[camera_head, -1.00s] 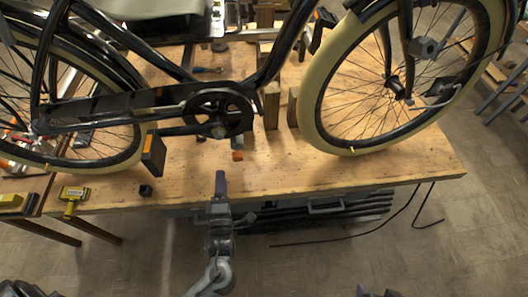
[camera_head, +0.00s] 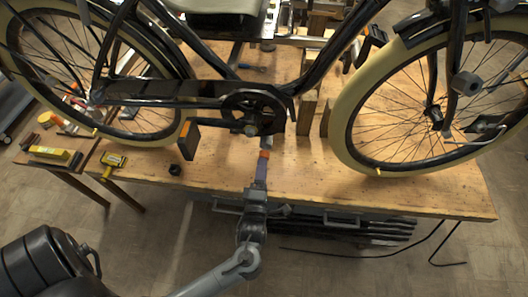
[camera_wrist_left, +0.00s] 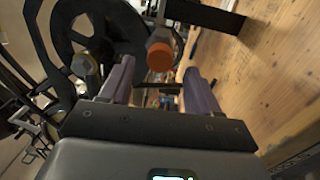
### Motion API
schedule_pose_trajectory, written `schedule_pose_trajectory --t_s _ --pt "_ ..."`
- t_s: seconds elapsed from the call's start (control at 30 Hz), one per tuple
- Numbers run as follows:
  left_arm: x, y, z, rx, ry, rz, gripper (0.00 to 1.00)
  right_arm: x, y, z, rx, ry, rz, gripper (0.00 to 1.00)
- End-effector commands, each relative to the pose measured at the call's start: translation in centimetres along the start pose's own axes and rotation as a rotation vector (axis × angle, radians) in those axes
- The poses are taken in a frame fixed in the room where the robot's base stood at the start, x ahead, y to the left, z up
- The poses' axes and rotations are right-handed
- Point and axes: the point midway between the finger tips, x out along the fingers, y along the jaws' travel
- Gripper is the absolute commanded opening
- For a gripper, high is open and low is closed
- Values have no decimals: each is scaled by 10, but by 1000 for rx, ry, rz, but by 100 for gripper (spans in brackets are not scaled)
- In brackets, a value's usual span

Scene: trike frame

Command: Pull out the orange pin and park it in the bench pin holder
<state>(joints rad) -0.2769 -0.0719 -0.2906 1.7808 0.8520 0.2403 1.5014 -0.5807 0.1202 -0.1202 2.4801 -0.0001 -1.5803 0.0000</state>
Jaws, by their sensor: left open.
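The orange pin (camera_head: 264,154) shows as a small orange end below the chainring of the bike, above the bench top. In the left wrist view its round orange end (camera_wrist_left: 160,57) faces me on a grey cylindrical part. My left gripper (camera_head: 261,168) is just in front of it. In the left wrist view its two purple fingers are open, one on each side of the orange end, with visible gaps. A small black block (camera_head: 175,170) sits near the bench's front edge and may be the pin holder; I cannot tell for sure. My right gripper is out of view.
The black bike, with chainring (camera_head: 254,112) and front wheel (camera_head: 432,105), stands over the wooden bench (camera_head: 400,195). A pedal (camera_head: 188,138) hangs left of the crank. Wooden blocks (camera_head: 307,115) stand behind. A yellow tool (camera_head: 112,162) lies at the left. The front strip of the bench is mostly clear.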

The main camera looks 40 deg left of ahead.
Motion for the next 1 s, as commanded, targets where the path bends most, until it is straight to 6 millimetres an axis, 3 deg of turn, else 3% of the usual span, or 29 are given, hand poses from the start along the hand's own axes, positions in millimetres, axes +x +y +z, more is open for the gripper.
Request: schedule_pose_trajectory --t_s 0.6,1.0 --pt "66 -1 0 -1 1 0 62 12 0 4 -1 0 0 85" --pt "86 0 0 1 1 -1 62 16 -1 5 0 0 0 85"
